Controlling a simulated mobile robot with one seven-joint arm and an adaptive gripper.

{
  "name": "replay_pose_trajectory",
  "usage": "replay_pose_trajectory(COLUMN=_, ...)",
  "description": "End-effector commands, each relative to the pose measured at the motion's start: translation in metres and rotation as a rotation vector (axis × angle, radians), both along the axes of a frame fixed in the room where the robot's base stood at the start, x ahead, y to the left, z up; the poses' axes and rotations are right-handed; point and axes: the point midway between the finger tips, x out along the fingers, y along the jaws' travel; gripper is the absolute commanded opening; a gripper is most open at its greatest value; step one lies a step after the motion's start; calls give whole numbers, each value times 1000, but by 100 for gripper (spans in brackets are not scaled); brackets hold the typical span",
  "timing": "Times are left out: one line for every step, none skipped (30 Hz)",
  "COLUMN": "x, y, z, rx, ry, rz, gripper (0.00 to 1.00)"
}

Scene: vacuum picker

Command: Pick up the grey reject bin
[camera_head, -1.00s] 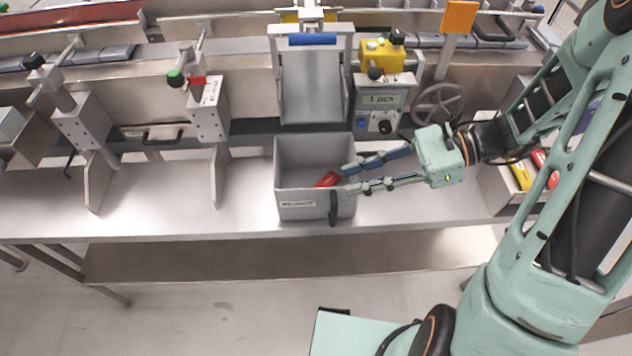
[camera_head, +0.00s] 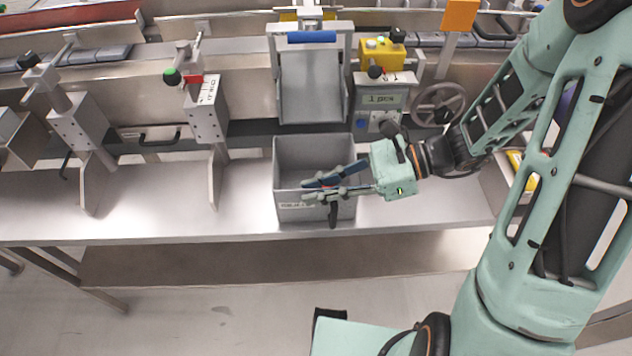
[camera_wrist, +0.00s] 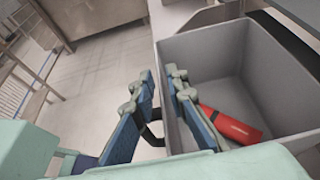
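The grey reject bin (camera_head: 292,213) stands upright on the steel bench, open at the top, with a label and a dark handle (camera_head: 333,215) on its front wall. My gripper (camera_head: 306,190) is over the bin's front rim, its fingers pointing left. In the wrist view, the fingers (camera_wrist: 160,75) are apart, with the bin's wall and part of the handle (camera_wrist: 152,134) showing between them. The bin (camera_wrist: 215,60) is mostly to the right there, and a red cylindrical item (camera_wrist: 230,123) lies inside it. I cannot tell whether a finger touches the wall.
The steel bench (camera_head: 420,210) is bare to the right of the bin and to its left. A metal chute (camera_head: 312,90) rises behind the bin. A control box with a display (camera_head: 383,98) and a handwheel (camera_head: 437,105) stand behind my gripper.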

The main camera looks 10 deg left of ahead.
Motion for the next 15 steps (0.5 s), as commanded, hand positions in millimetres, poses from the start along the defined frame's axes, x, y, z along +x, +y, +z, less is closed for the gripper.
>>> replay_pose_trajectory(x=0, y=0, z=0, rx=0, ry=0, rz=0, gripper=6)
replay_pose_trajectory(x=0, y=0, z=0, rx=0, ry=0, rz=0, gripper=2)
replay_pose_trajectory(x=0, y=0, z=0, rx=0, ry=0, rz=0, gripper=0)
replay_pose_trajectory(x=0, y=0, z=0, rx=0, ry=0, rz=0, gripper=0)
replay_pose_trajectory(x=0, y=0, z=0, rx=0, ry=0, rz=0, gripper=0)
replay_pose_trajectory(x=0, y=0, z=0, rx=0, ry=0, rz=0, gripper=0)
replay_pose_trajectory(x=0, y=0, z=0, rx=0, ry=0, rz=0, gripper=0)
replay_pose_trajectory(x=0, y=0, z=0, rx=0, ry=0, rz=0, gripper=0)
replay_pose_trajectory(x=0, y=0, z=0, rx=0, ry=0, rz=0, gripper=0)
replay_pose_trajectory(x=0, y=0, z=0, rx=0, ry=0, rz=0, gripper=0)
replay_pose_trajectory(x=0, y=0, z=0, rx=0, ry=0, rz=0, gripper=0)
replay_pose_trajectory(x=0, y=0, z=0, rx=0, ry=0, rz=0, gripper=0)
replay_pose_trajectory(x=0, y=0, z=0, rx=0, ry=0, rz=0, gripper=0)
replay_pose_trajectory(x=0, y=0, z=0, rx=0, ry=0, rz=0, gripper=0)
replay_pose_trajectory(x=0, y=0, z=0, rx=0, ry=0, rz=0, gripper=0)
